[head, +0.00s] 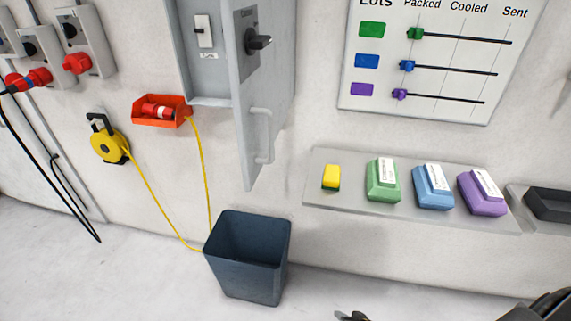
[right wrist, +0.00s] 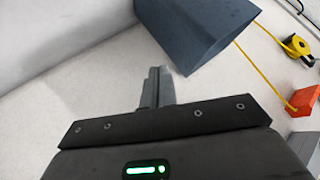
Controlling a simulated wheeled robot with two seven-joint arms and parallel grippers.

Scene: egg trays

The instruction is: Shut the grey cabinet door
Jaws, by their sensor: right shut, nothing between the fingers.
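The grey cabinet (head: 186,62) hangs on the wall at the top, left of centre in the head view. Its grey door (head: 245,130) stands open, swung out from the cabinet's right side. The door carries a dark knob (head: 258,41) and a pale bar handle (head: 264,140). A white switch shows inside the cabinet. My right gripper (head: 347,316) shows only at the bottom edge, well below and to the right of the door, apart from it. In the right wrist view its fingers (right wrist: 157,84) are shut and empty. My left gripper is not in view.
A dark blue bin (head: 247,285) stands below the door; it also shows in the right wrist view (right wrist: 195,28). A yellow cord (head: 160,195) runs from a yellow reel (head: 106,146) towards the bin. A shelf (head: 335,203) with coloured blocks and a lots board (head: 365,104) are to the right.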

